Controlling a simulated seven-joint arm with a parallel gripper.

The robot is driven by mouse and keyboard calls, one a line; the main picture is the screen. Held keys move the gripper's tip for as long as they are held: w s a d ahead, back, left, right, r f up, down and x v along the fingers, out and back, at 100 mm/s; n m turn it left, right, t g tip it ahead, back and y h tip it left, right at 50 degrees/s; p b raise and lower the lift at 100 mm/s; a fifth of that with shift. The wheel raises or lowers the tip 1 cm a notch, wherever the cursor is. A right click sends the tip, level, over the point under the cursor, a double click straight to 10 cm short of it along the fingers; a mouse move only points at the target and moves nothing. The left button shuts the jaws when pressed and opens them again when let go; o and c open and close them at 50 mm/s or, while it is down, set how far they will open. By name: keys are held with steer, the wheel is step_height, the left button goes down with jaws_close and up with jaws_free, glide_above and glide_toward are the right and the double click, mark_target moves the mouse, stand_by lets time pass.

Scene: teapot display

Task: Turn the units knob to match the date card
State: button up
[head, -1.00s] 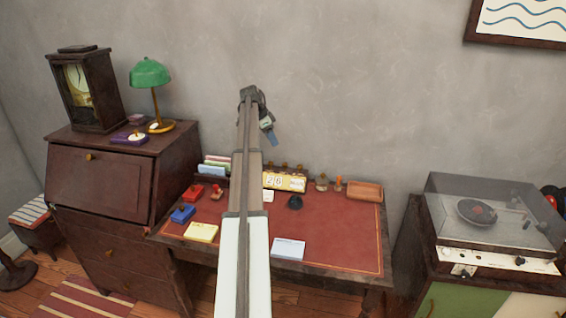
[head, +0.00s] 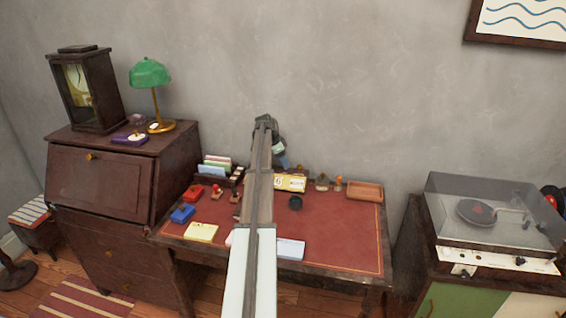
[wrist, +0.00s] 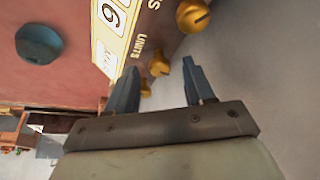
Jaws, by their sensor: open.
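The yellow desk calendar (head: 292,184) stands at the back of the red-topped desk. In the wrist view, its cream face (wrist: 110,25) shows a large 6 and the word UNITS, seen turned sideways. A gold units knob (wrist: 160,68) sits by that word, and another gold knob (wrist: 194,15) lies farther up. My gripper (wrist: 161,68) is open, with its two dark fingers on either side of the units knob; I cannot tell whether they touch it. I cannot identify the date card.
A dark round object (head: 295,202) lies on the desk in front of the calendar, and a wooden tray (head: 365,191) is at its right. Stamps and pads lie at the left. A pale card (head: 291,249) lies near the front edge. The desk's right front is clear.

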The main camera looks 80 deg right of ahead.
steer(key=shift+s+f, duration=0.1)
steer(key=shift+f, duration=0.15)
jaws_close()
stand_by(0.4)
